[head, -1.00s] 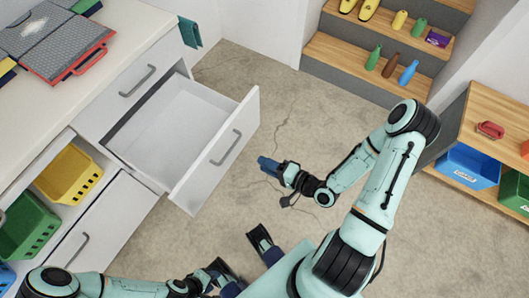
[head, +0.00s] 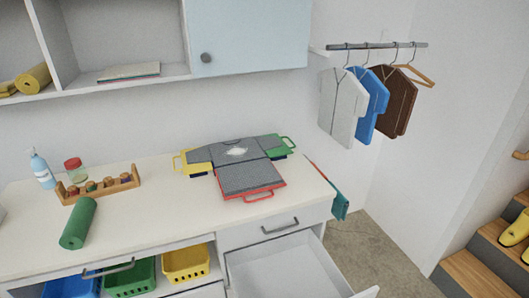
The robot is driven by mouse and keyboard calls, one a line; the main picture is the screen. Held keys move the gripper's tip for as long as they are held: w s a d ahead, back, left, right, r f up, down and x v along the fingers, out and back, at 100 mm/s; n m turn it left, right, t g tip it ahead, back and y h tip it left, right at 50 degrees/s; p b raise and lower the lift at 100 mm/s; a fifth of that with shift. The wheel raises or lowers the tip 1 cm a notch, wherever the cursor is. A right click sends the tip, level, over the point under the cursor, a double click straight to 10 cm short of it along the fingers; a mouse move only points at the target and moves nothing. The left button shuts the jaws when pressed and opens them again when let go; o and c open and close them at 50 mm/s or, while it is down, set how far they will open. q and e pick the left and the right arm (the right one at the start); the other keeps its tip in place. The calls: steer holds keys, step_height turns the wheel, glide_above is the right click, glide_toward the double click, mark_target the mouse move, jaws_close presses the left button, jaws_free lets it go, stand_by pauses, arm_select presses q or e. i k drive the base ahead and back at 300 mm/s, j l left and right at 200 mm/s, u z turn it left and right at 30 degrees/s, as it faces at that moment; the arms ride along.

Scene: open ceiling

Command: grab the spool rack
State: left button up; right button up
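The spool rack (head: 97,188) is a small wooden holder with several coloured spools in it. It stands on the left part of the white countertop (head: 150,225), towards the wall. Neither of my grippers shows in the head view now, so I cannot see whether they are open or shut.
A spray bottle (head: 43,171) and a red-lidded jar (head: 75,170) stand behind the rack, and a green roll (head: 78,223) lies in front. A folding board (head: 245,165) lies to the right. An open drawer (head: 285,270) juts out below. Shelves (head: 120,80) hang above.

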mark_target(64, 196)
steer(key=u, duration=1.35)
